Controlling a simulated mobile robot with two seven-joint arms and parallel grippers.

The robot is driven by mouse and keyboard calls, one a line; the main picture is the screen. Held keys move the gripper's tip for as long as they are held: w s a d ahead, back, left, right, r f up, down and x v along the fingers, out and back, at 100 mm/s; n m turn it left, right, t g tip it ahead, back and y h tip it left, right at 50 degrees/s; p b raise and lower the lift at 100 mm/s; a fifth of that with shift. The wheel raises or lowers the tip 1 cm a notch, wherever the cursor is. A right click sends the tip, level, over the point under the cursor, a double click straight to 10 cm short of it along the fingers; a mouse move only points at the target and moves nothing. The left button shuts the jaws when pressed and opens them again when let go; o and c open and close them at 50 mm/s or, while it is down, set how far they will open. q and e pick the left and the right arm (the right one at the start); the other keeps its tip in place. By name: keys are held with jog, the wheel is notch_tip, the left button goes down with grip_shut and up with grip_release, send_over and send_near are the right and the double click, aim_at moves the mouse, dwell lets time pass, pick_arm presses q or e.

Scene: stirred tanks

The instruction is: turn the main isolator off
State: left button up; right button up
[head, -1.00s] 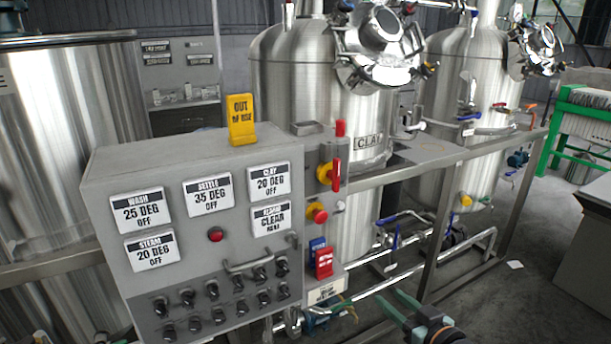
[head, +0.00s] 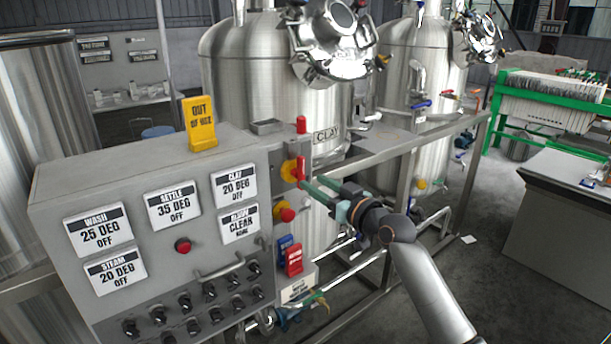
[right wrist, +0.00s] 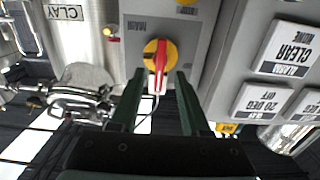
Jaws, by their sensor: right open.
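The main isolator (head: 289,171) is a red handle on a round yellow plate, on the side face of the grey control cabinet. Its red handle (head: 300,170) stands upright. In the right wrist view the red handle (right wrist: 159,58) lies along the picture's vertical, on its yellow plate (right wrist: 150,47), near an upside-down label that seems to read MAIN. My right gripper (head: 306,184) is open at the isolator. In the right wrist view its fingertips (right wrist: 156,75) are on either side of the handle's end, with gaps; contact is not visible. My left gripper is not in view.
Below the isolator are a red button on yellow (head: 286,214) and blue and red tags (head: 292,256). A yellow sign (head: 199,123) stands on the cabinet (head: 150,165). A steel frame rail (head: 410,150) runs right, beside the tanks. Open floor lies at right.

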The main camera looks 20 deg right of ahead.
aim_at(304, 177)
jog(key=shift+x, duration=2.25)
grip_shut()
